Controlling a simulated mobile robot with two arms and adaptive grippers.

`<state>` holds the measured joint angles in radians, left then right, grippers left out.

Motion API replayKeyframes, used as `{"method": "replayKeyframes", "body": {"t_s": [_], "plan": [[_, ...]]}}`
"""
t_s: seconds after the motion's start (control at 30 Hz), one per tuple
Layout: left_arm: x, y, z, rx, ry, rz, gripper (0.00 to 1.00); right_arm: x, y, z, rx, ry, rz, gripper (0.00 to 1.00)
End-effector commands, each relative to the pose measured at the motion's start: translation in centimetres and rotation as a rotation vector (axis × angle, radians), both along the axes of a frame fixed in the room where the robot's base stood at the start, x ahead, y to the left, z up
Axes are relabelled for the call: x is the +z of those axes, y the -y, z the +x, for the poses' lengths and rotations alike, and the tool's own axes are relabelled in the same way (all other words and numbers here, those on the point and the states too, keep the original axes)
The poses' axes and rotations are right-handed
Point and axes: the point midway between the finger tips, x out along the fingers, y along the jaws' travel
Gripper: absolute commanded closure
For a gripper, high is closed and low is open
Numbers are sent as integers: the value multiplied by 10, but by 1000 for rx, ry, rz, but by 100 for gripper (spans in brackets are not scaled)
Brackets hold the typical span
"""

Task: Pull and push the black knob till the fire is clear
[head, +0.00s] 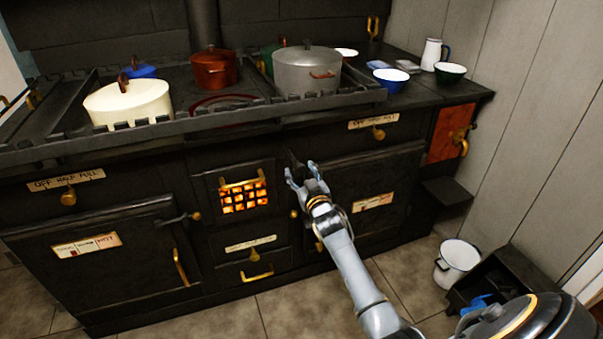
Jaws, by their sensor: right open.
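The fire (244,198) glows orange behind a barred opening in the middle of the black stove's front (225,166). My right gripper (300,172) is open just right of and above the firebox, close to the stove front, its fingers pointing up and away. A small dark shape (292,157) shows at its fingertips. It may be the black knob, but it blends with the stove and I cannot tell whether the fingers touch it. My left gripper is not in view.
A cream pot (128,103), a red pot (214,70) and a large grey pot (305,72) stand on the railed stovetop. Bowls and a white jug (433,54) stand at the right. A white bucket (457,262) is on the tiled floor by the right wall.

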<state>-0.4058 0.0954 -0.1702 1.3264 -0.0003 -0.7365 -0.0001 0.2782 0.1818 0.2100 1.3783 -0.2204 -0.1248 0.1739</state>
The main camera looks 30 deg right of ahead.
Motion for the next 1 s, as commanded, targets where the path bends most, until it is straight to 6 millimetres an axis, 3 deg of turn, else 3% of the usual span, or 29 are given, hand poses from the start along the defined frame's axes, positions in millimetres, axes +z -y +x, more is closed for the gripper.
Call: {"method": "replayKeyframes", "body": {"t_s": [0.27, 0.7, 1.0], "plan": [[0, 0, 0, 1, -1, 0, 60, -1, -5, -17, 1, -1, 0, 44], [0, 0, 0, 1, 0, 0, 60, -1, -28, -99, 0, -2, 1, 44], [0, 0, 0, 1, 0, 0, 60, 0, -33, -116, 0, 0, 0, 44]]}}
